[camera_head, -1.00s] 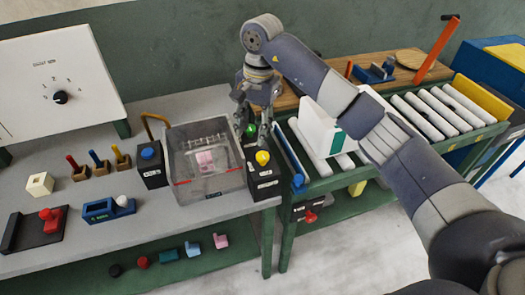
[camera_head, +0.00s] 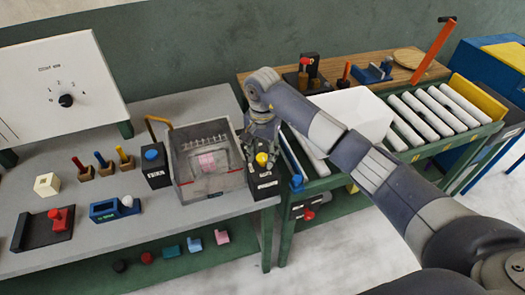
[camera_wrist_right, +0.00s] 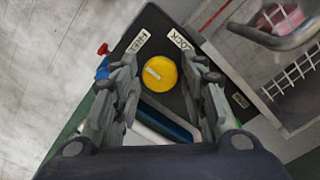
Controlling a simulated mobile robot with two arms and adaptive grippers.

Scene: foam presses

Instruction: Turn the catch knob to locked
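The catch knob is a round yellow knob (camera_head: 262,159) on top of a black box (camera_head: 265,186) beside the clear press chamber (camera_head: 208,165). In the right wrist view the yellow knob (camera_wrist_right: 160,73) has a small pale mark left of its middle. A FREE label (camera_wrist_right: 140,40) lies to its upper left and a LOCK label (camera_wrist_right: 182,40) to its upper right. My right gripper (camera_head: 262,146) is above the knob, pointing down. In the wrist view its two fingers (camera_wrist_right: 160,86) are apart, one on each side of the knob; I cannot see contact. My left gripper is out of view.
A pink block shows inside the clear chamber, whose grey handle (camera_wrist_right: 290,36) is close on the right in the wrist view. A black box with a blue button (camera_head: 151,155) stands left of the chamber. A rack with white panels (camera_head: 409,122) is at the right.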

